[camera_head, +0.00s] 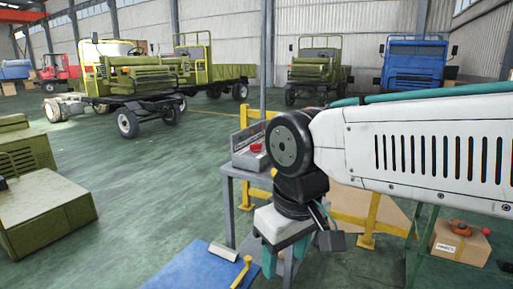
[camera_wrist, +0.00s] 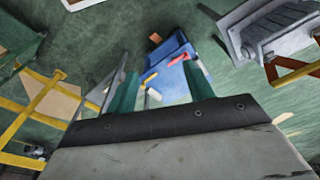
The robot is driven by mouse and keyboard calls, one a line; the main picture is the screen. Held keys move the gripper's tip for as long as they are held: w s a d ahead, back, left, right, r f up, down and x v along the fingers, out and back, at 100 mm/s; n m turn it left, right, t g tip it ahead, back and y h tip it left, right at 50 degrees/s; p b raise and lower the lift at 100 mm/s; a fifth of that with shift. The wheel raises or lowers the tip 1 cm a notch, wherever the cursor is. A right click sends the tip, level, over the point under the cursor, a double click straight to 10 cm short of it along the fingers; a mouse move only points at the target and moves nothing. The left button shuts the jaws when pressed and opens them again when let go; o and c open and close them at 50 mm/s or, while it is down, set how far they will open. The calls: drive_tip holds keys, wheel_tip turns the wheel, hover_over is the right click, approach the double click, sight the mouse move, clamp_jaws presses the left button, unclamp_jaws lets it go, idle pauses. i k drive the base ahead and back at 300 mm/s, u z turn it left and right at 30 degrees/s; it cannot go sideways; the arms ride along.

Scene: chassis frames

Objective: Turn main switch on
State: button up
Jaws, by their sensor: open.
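A grey control box with a red knob (camera_head: 256,148) stands on top of a grey metal stand (camera_head: 228,210), left of my arm in the head view. I take it as the main switch; its on or off position is too small to tell. My gripper (camera_head: 286,260) hangs below my wrist, in front of and lower than the box, pointing down. Its two teal fingers are apart with nothing between them. In the wrist view my open gripper (camera_wrist: 160,72) points toward a blue surface beyond the fingers. I cannot make out the red knob there.
A blue tabletop (camera_head: 195,270) with a yellow-headed tool (camera_head: 242,270) is at the front. A yellow rail (camera_head: 368,220) and a cardboard box (camera_head: 460,242) are behind and right of my gripper. Green metal parts (camera_head: 45,205) lie left. Trucks stand far back; the floor between is clear.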

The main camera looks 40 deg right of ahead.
sight(255, 147)
drive_tip(key=u, duration=0.05)
drive_tip(key=k, duration=0.55)
drive_tip(key=z, duration=0.75)
drive_tip(key=i, duration=1.55)
drive_tip(key=u, duration=0.45)
